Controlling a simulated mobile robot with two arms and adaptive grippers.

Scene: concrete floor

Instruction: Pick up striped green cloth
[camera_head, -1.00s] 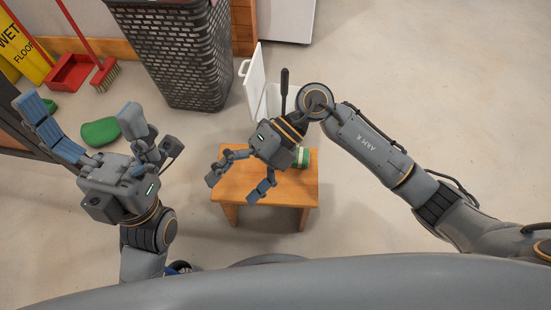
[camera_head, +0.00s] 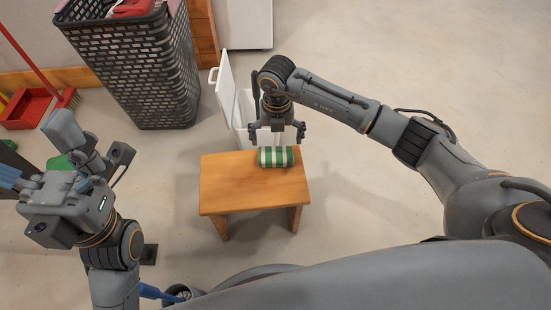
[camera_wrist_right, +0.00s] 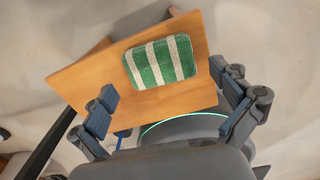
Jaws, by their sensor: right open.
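The striped green cloth (camera_head: 276,157), a rolled or folded green-and-white bundle, lies on the far right part of the small wooden stool (camera_head: 240,190). It also shows in the right wrist view (camera_wrist_right: 160,62), beyond my fingers and off centre between them. My right gripper (camera_head: 277,138) is open and empty, with its fingers apart just behind and above the cloth, not closed on it. In the right wrist view its two fingers (camera_wrist_right: 170,92) are wide apart. My left gripper (camera_head: 40,155) is at the left edge, partly cut off, with its fingers spread and nothing seen between them.
A white bin with its lid raised (camera_head: 224,88) stands right behind the stool, close to my right arm. A dark laundry basket (camera_head: 150,75) holds clothes. A red dustpan (camera_head: 28,106) and broom are at the left. The floor to the right is clear.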

